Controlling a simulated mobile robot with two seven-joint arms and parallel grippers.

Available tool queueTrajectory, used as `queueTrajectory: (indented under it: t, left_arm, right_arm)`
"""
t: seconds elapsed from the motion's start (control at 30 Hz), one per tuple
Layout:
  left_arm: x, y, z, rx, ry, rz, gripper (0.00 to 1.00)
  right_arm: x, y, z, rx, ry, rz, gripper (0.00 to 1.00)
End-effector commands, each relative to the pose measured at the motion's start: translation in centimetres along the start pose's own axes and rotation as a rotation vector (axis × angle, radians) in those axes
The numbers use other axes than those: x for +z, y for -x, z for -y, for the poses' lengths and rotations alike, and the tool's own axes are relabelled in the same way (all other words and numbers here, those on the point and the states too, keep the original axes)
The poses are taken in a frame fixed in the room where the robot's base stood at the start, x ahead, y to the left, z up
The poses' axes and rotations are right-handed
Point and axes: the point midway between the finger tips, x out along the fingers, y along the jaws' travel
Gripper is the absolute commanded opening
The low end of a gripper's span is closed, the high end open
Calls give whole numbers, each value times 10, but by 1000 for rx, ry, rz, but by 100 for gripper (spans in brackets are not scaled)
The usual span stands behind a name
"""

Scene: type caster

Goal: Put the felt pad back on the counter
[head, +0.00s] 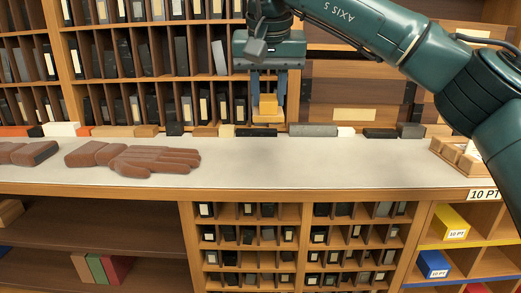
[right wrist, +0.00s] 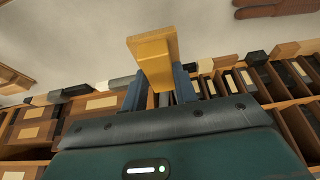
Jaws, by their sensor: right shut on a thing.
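My right gripper (head: 267,98) comes down from above over the back of the counter. It is shut on a yellow block-like pad (head: 266,107), the only thing in view that could be the felt pad; its material is not clear. In the right wrist view the pad (right wrist: 154,58) sits between the blue fingers and sticks out past them. It appears to be held above the pale counter (head: 300,165), apart from it. My left gripper is not in view.
A row of small blocks (head: 313,130) lines the back edge, before shelves of upright pieces (head: 108,60). A wooden tray (head: 459,153) stands at right. The counter's middle is clear.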

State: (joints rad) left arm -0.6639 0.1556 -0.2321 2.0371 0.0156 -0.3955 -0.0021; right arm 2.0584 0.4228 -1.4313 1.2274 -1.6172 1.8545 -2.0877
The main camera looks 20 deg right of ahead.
Motion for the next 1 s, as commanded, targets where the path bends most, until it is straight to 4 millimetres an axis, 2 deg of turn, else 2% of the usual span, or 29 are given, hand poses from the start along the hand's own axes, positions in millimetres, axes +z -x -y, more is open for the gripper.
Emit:
queueTrajectory:
  t: [0.3,0.47,0.7,1.0]
  left_arm:
    - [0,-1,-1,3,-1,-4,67]
    - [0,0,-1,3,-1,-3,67]
    - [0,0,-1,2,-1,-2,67]
    - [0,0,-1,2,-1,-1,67]
  right_arm:
    - [20,-48,0,1,1,0,10]
    - [24,-59,0,0,0,0,10]
    - [36,-87,-1,1,0,0,10]
    - [38,-91,0,-1,-1,-1,10]
